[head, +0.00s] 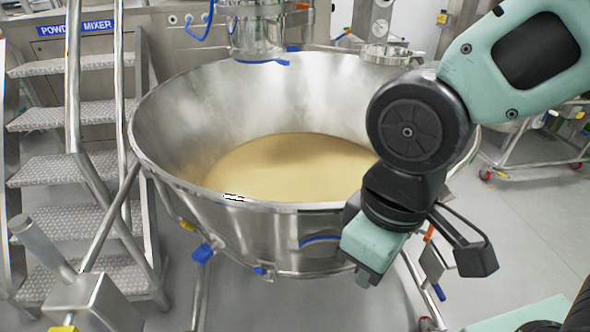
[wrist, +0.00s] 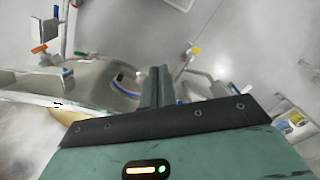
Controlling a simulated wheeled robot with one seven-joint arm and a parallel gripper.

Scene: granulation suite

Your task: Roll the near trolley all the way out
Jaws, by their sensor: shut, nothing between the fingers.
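A large steel bowl (head: 255,228) with tan powder (head: 290,168) in it fills the middle of the head view, on steel tube legs. My gripper (head: 362,280) is at the bowl's front right, outside and below the rim. In the wrist view its fingers (wrist: 157,84) are together with nothing between them. I cannot tell whether they touch the bowl. A blue-trimmed handle (head: 320,240) is on the bowl wall, left of my gripper.
Metal steps (head: 75,170) with rails stand close on the left. A steel post with a lever (head: 75,275) is at the near left. The powder mixer panel (head: 75,29) is behind. Another wheeled frame (head: 530,165) stands at the far right. Grey floor (head: 520,235) is clear at right.

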